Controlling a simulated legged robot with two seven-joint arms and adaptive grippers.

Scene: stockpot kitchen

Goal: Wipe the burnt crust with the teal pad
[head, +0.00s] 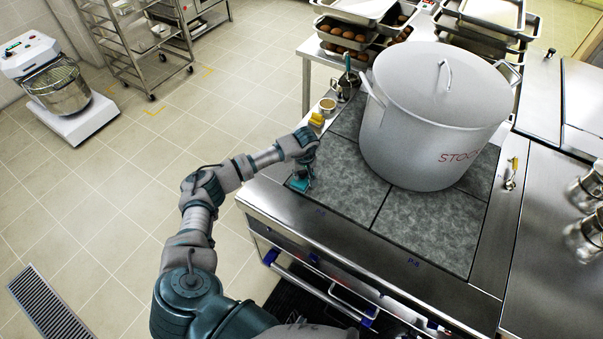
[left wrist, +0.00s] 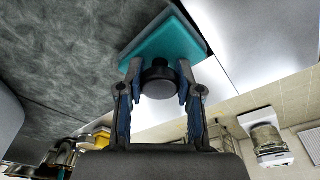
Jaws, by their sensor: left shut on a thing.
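The teal pad (head: 299,184) is at the left front corner of the grey hob plates, by the steel edge. My left gripper (head: 306,171) is above it. In the left wrist view my left gripper (left wrist: 157,88) is shut on the dark round knob of the teal pad (left wrist: 168,42). The pad lies flat against or very close to the surface; I cannot tell whether it touches. The grey plates (head: 426,228) look mottled, and I cannot pick out a separate burnt crust; the arm and pad hide part of that corner. My right gripper is not in view.
A large stockpot (head: 425,130) with a lid stands on the back plates, right of my left gripper. A yellow sponge (head: 317,119) and a small bowl (head: 327,106) sit on the left ledge. The front right plate is clear.

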